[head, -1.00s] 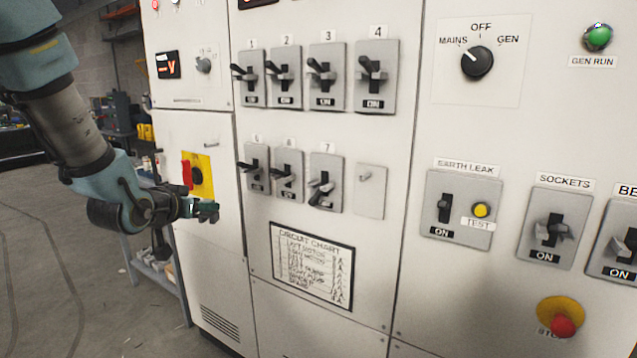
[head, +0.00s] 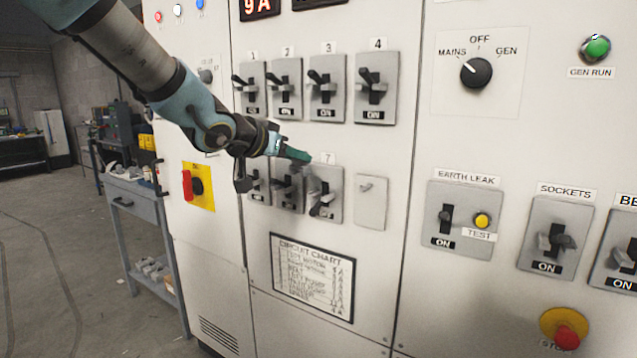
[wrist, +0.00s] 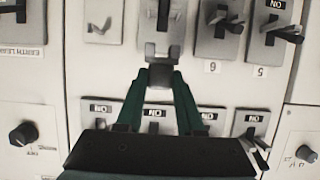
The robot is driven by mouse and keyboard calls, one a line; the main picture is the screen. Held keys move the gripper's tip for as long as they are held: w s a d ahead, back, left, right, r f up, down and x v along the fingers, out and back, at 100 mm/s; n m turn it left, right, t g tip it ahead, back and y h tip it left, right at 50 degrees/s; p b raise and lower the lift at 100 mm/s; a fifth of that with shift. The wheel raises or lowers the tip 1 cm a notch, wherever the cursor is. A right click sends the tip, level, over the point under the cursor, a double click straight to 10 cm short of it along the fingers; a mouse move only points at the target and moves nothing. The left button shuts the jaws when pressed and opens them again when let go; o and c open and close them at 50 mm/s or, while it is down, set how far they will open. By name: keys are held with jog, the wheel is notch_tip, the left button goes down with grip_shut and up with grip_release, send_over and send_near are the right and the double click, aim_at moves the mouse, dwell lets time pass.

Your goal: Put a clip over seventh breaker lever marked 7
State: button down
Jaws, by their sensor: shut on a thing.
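The seventh breaker (head: 332,180), under the label 7 (head: 328,158), is at the right end of the lower breaker row. Its lever (head: 318,209) points down. In the wrist view, which is upside down, the breaker (wrist: 178,10) is at top centre. My gripper (head: 302,156) is just above and left of this breaker in the head view. Its green fingers are shut on a small grey clip (wrist: 160,74), seen between the fingertips in the wrist view. The clip appears in line with the breaker; whether it touches the panel I cannot tell. The clip is hard to make out in the head view.
Breaker 6 (wrist: 222,22) is close beside breaker 7. A blank plate with a small hook (head: 371,200) is on the other side. The upper breakers, including breaker 3 (head: 326,88), sit close above my gripper. The circuit chart (head: 312,277) hangs below.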

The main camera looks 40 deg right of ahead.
send_over(326, 181)
jog(key=s+a, duration=0.1)
jog(key=a, duration=0.3)
jog(key=shift+d+f, duration=0.25)
jog(key=shift+f, duration=0.85)
notch_tip(326, 181, down, 4)
jog(key=shift+f, duration=0.15)
jog(key=shift+w+d+f, duration=0.1)
jog(key=shift+d+f, duration=0.05)
jog(key=shift+f, duration=0.1)
jog(key=shift+f, duration=0.1)
jog(key=shift+f, duration=0.15)
jog(key=c, duration=0.5)
grip_release()
jog(key=shift+c, duration=0.2)
